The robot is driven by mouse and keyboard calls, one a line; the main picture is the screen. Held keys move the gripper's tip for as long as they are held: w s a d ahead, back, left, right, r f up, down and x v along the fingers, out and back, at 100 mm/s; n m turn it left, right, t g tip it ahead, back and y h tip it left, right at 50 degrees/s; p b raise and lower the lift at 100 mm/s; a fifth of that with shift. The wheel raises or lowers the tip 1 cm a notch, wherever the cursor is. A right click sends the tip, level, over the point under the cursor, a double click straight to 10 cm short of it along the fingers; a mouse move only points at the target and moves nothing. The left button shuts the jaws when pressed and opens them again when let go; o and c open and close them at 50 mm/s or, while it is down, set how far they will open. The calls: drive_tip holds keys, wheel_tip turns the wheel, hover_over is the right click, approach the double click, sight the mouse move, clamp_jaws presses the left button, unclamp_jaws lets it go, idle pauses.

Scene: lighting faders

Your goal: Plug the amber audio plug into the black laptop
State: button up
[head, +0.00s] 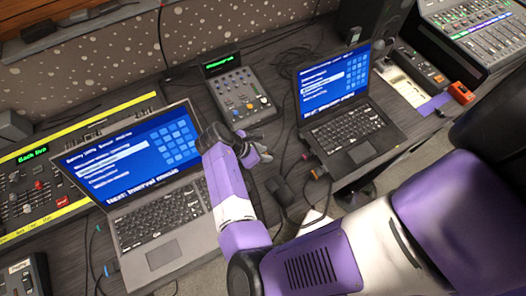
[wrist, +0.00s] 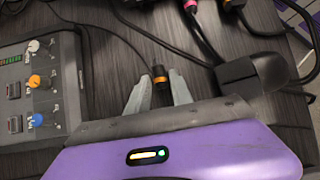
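The amber audio plug (wrist: 160,78) is a small black plug with an amber band; its thin dark cable runs off to the upper left in the wrist view. My gripper (wrist: 159,82) has its two pale fingers apart, one on each side of the plug, with a narrow gap seeming to show. In the head view my gripper (head: 258,147) is low over the desk between the two laptops, and I cannot make out the amber plug there. The black laptop (head: 368,153) stands open to the right of my gripper, its screen lit blue. Its sockets are too small to tell.
A grey laptop (head: 163,256) stands open at the left. A small fader console (head: 243,100) lies behind my gripper. A black block (wrist: 265,75) and a pink-ended cable (wrist: 191,8) lie right of the plug. Loose cables cross the desk.

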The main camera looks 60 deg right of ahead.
clamp_jaws()
drive_tip(key=shift+r, duration=0.1)
wheel_tip(320, 180, up, 3)
drive_tip(key=p, duration=0.3)
drive_tip(key=shift+r, duration=0.95)
